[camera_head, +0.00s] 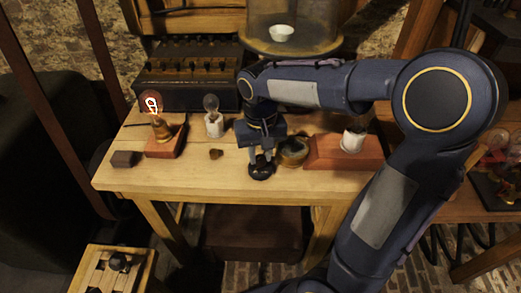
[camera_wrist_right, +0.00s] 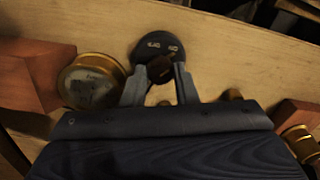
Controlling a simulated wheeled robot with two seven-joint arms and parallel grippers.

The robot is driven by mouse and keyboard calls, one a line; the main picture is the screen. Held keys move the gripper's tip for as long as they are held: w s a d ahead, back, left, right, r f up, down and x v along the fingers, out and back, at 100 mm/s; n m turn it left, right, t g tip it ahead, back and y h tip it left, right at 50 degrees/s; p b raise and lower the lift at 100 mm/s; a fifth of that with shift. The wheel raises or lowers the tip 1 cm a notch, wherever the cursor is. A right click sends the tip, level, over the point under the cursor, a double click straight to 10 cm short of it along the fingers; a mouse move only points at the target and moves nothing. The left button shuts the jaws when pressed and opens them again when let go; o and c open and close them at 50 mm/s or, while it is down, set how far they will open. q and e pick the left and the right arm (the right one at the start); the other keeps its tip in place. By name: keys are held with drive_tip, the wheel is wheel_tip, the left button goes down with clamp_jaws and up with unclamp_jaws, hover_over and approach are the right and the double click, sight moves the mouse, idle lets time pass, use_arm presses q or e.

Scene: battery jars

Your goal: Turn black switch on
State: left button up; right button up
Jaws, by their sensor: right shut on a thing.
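The black switch (camera_head: 262,171) sits near the front edge of the wooden table. In the right wrist view it is a round black base (camera_wrist_right: 158,45) with small white lettering and a dark knob (camera_wrist_right: 160,69) at its near side. My right gripper (camera_head: 261,160) points down over it. In the wrist view the fingers of the right gripper (camera_wrist_right: 161,76) stand on both sides of the knob and are shut on it. The exact letters are too small to read surely. My left gripper is not in view.
A brass pot (camera_head: 293,151) stands close right of the gripper, beside a red block (camera_head: 325,152) with a white cup (camera_head: 353,140). A small brass knob (camera_head: 216,154) lies between.

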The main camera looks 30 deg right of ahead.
sight(260, 157)
drive_tip(key=shift+m, duration=0.4)
drive_tip(key=o, duration=1)
wheel_tip(260, 157, up, 7)
drive_tip(key=shift+r+p, duration=0.1)
drive_tip(key=shift+p, duration=0.7)
drive_tip(key=shift+r, duration=0.3)
